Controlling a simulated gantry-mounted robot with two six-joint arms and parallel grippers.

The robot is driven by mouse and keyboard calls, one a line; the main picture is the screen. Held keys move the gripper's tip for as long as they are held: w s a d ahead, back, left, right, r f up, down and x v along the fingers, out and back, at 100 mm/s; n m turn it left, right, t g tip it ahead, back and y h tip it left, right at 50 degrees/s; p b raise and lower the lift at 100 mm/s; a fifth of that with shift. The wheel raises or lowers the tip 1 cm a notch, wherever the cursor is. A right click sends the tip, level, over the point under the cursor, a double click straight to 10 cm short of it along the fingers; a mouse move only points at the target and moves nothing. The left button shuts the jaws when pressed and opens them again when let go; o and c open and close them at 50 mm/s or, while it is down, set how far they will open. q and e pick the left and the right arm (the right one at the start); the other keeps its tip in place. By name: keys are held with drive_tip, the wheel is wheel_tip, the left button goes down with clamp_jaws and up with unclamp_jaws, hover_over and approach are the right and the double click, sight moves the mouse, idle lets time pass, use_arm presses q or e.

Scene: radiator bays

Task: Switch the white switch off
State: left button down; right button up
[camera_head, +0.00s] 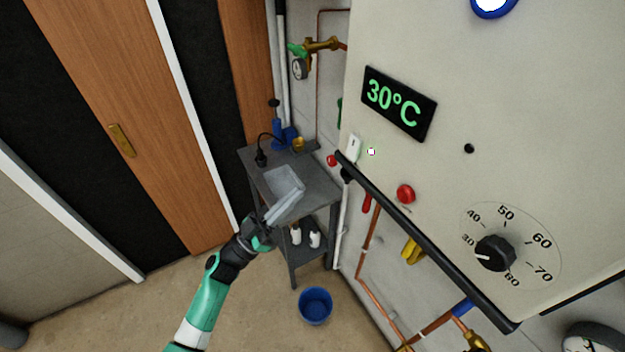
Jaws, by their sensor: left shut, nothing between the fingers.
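The white switch (353,146) is a small upright rocker on the lower left edge of the cream boiler panel (450,165). A small bright white dot (371,152) sits just right of it. The switch is too small to tell its position surely. My left gripper (296,194) is shut and empty. It shows in front of the grey sink table, below and left of the switch, apart from it. My right gripper is not in view.
A black display (399,104) reads 30°C. A black bar (430,240) runs along the panel's lower edge, close to the switch. A red button (405,194) and black dial (495,253) are to the right. A blue bucket (315,306) stands on the floor.

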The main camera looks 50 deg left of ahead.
use_arm(q)
drive_tip(key=p, duration=0.1)
approach(352, 150)
wheel_tip(352, 150, up, 4)
drive_tip(key=shift+w+d+f+b, duration=0.15)
drive_tip(key=shift+w+b, duration=0.1)
drive_tip(key=shift+w, duration=0.9)
drive_tip(key=shift+w+d+f+b, duration=0.15)
drive_tip(key=shift+w+b, duration=0.1)
drive_tip(key=shift+w, duration=0.95)
